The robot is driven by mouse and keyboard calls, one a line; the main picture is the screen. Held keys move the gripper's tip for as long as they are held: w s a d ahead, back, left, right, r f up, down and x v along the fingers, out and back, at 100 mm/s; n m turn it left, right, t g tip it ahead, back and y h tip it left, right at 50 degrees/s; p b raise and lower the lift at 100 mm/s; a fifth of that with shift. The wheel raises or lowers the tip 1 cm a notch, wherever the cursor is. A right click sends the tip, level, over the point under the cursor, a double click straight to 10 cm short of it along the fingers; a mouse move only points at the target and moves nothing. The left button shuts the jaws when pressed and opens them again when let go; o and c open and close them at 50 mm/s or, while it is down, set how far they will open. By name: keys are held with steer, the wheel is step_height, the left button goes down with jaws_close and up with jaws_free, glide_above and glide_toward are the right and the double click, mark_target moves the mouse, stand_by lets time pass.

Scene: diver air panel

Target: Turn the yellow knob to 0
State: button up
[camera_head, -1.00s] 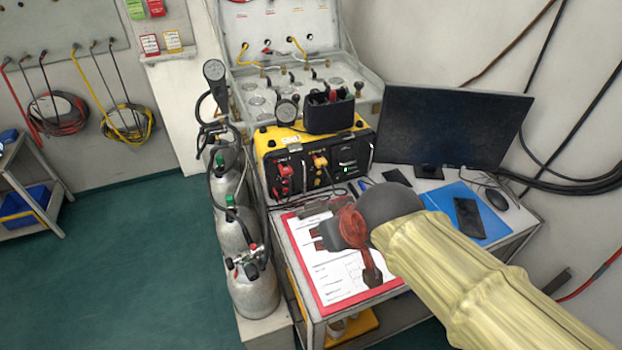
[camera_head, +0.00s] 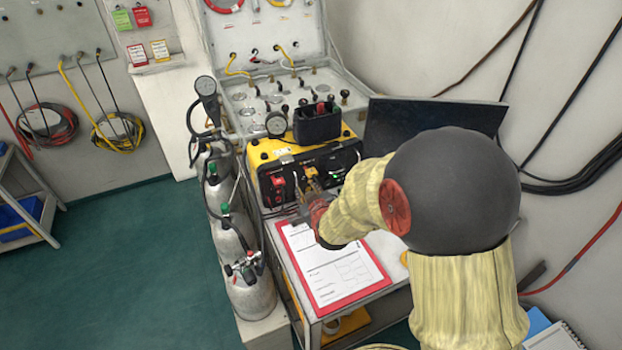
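The yellow and black air panel (camera_head: 262,152) stands at the back of the table. A red knob (camera_head: 277,184) is on the left of its front face. The yellow knob (camera_head: 310,172) is to the right of it, mostly covered by my gripper (camera_head: 311,185). My gripper is right in front of the yellow knob, at the panel face. It is too small and too covered to tell whether its fingers touch or grip the knob, or whether they are open or shut. The knob's pointer and its 0 mark cannot be read.
A red clipboard (camera_head: 377,285) with a white sheet lies in front of the panel. Grey cylinders (camera_head: 250,295) with hoses stand left of the table. A dark monitor (camera_head: 385,125) is at the right, partly behind my arm. A black open box (camera_head: 317,125) sits on the panel.

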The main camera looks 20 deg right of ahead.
mark_target(310, 181)
steer(key=shift+n+t+h, duration=0.3)
steer(key=shift+t+h, duration=0.2)
steer(key=shift+t, duration=0.2)
steer(key=shift+w+d+f, duration=0.7)
steer(key=shift+w+f, duration=0.25)
steer(key=shift+w, duration=0.3)
steer(key=shift+w+d+f, duration=0.75)
steer(key=shift+w+f, duration=0.25)
steer(key=shift+w, duration=0.2)
steer(key=shift+w+d+f, duration=0.7)
steer(key=shift+w+f, duration=0.25)
steer(key=shift+w, duration=0.3)
steer(key=shift+c, duration=0.8)
steer(key=c, duration=0.4)
jaws_close()
